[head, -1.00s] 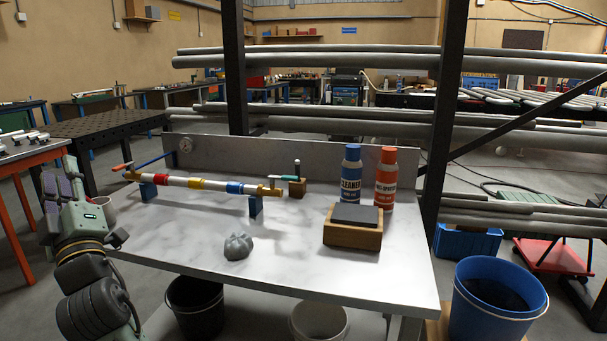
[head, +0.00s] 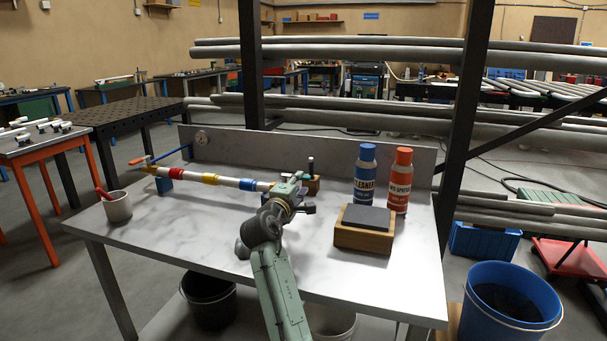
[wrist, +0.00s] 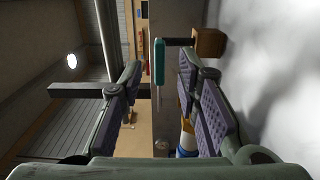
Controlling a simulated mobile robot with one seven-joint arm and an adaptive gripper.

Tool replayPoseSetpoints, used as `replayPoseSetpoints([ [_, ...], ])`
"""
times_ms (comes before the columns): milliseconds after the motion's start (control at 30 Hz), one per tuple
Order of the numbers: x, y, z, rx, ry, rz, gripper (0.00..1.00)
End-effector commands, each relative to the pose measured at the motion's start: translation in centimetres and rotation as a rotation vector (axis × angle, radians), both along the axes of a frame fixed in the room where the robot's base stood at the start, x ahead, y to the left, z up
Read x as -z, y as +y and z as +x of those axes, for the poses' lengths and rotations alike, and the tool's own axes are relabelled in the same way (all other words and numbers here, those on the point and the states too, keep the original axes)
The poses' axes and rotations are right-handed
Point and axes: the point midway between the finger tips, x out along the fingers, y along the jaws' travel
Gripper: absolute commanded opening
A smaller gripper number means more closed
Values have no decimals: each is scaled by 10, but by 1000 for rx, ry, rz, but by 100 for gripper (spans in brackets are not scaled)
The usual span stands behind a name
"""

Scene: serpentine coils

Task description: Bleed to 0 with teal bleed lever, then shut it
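The pipe (head: 225,181) with red, yellow and blue bands lies on blue stands on the workbench. A red-orange lever (head: 137,161) is at its left end. The teal bleed lever (wrist: 159,62) shows upright in the wrist view, on a thin metal stem; in the head view my gripper hides most of it. My gripper (head: 290,188) is over the right end of the pipe. In the wrist view its two padded fingers (wrist: 160,82) are apart, with the lever seen in the gap and no clear contact. A round gauge (head: 201,138) is on the back panel; its reading is too small to tell.
A wooden block (head: 312,186) with a dark post stands just right of the pipe end. A blue bottle (head: 365,178), a red bottle (head: 400,182) and a wooden box with a dark pad (head: 362,238) are further right. A grey cup (head: 118,206) stands at the left.

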Motion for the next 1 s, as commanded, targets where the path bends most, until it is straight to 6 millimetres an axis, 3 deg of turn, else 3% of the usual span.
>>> replayPoseSetpoints([
  [100, -3, -7, 21, 1, 1, -1, 30],
  [300, -2, -13, 41, -1, -1, 2, 30],
  [700, 0, -14, 47, -2, -2, 2, 29],
  [1000, 0, -14, 47, -2, -2, 2, 9],
])
